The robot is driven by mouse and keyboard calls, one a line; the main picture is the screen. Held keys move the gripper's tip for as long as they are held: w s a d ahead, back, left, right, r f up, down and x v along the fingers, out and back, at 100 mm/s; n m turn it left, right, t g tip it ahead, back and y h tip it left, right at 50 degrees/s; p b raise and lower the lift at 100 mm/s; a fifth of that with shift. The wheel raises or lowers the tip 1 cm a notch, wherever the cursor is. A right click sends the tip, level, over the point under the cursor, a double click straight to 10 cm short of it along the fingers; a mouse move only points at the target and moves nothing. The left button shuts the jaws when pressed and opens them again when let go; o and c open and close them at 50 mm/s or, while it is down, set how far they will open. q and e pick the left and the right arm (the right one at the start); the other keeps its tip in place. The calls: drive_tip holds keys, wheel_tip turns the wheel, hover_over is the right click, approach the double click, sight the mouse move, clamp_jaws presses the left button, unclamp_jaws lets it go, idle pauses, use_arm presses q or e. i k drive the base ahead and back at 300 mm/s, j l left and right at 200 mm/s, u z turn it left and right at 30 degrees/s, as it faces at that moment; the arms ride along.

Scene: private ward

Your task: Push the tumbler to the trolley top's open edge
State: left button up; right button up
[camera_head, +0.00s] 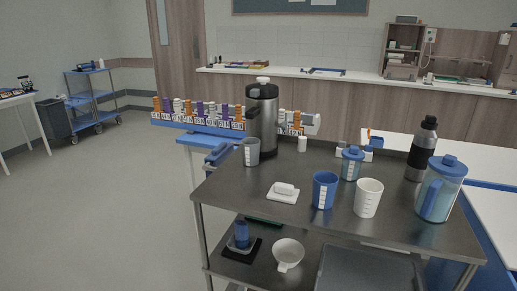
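The trolley (232,190) has a dark grey metal top with an open front edge. Several cups stand upright on it: a grey cup (251,152) near the left edge, a blue cup (324,190) with a white scale near the front, a white cup (368,198) to its right, and a blue-lidded clear cup (351,164) behind them. I cannot tell for sure which one is the tumbler. All of these stand back from the front edge. Neither of my grippers shows in the view.
A steel flask (263,120), a black bottle (422,150) and a blue-lidded jug (440,190) stand on the top. The lower shelf holds a white bowl (288,254) and a tray (370,272). Open floor lies left.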

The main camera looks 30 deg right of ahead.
sight(250, 146)
drive_tip(key=i+j+z, duration=0.35)
drive_tip(key=i+j, duration=0.2)
drive_tip(key=i+j+z, duration=0.3)
drive_tip(key=i+j, duration=0.2)
drive_tip(key=j, duration=0.25)
